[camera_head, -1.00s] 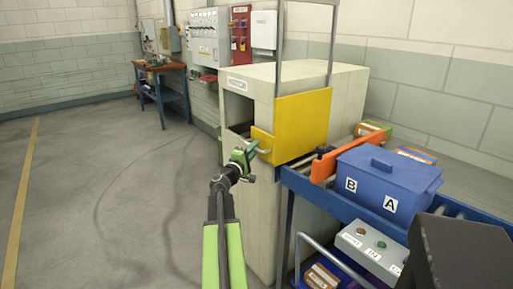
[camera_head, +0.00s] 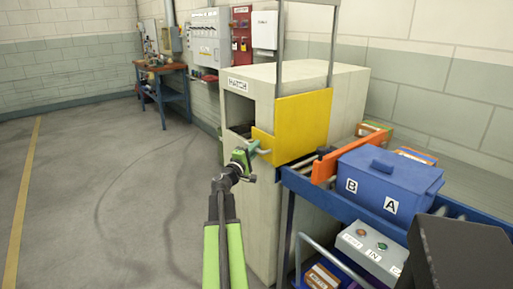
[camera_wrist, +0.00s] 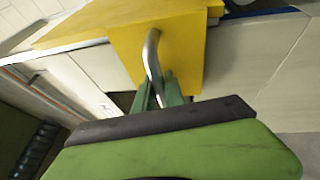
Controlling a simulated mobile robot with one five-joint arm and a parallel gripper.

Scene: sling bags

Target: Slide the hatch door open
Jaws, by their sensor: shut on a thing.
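The yellow hatch door (camera_head: 303,122) stands on the right-hand face of the pale hatch cabinet (camera_head: 345,90), between upright rails. Its lower yellow flange (camera_head: 258,137) reaches around the left corner and carries a metal handle (camera_head: 265,151). My gripper (camera_head: 254,149) is at this handle. In the wrist view, the green fingers (camera_wrist: 160,90) are shut on the lower end of the silver handle bar (camera_wrist: 152,55), against the yellow flange (camera_wrist: 185,50). The cabinet's dark opening (camera_head: 239,112) shows above the flange on the left face, under the HATCH label.
A blue roller conveyor (camera_head: 300,184) meets the cabinet at the right, with an orange bar (camera_head: 325,168) and a blue lidded bin (camera_head: 385,180) marked B and A. A button box (camera_head: 372,252) sits below. The floor (camera_head: 110,190) to the left is clear.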

